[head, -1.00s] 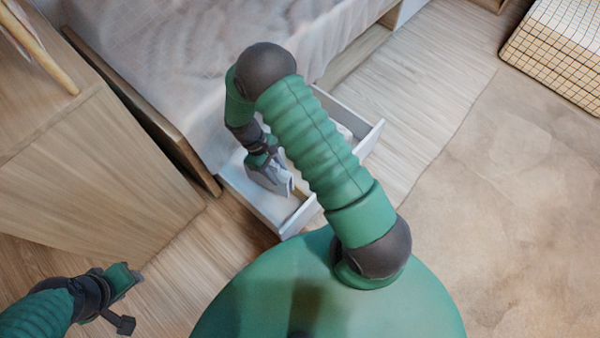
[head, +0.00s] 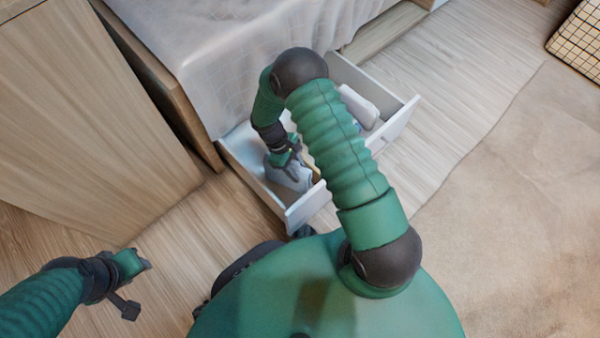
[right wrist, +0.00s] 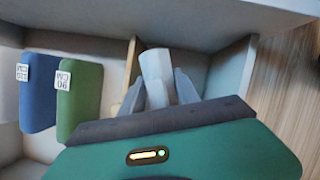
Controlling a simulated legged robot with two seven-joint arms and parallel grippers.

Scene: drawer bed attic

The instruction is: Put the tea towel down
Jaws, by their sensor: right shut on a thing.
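The tea towel (right wrist: 156,68) shows in the right wrist view as a pale, rolled or folded piece between the grey fingers of my right gripper (right wrist: 159,90). My right gripper (head: 289,178) is shut on it, inside the left part of the open drawer (head: 234,163) in the head view. There the towel is hard to tell from the pale fingers. Whether it touches the drawer floor is hidden. My left gripper (head: 140,262) is at the lower left, away from the drawer and above the floor; its jaw opening cannot be made out.
A wooden divider (right wrist: 132,62) splits the drawer. Beyond it lie a green item (right wrist: 80,100) and a blue item (right wrist: 38,90) with tags. A white object (head: 358,104) is in the drawer's right part. A wooden cabinet (head: 85,130) stands left; the bed (head: 220,60) is behind.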

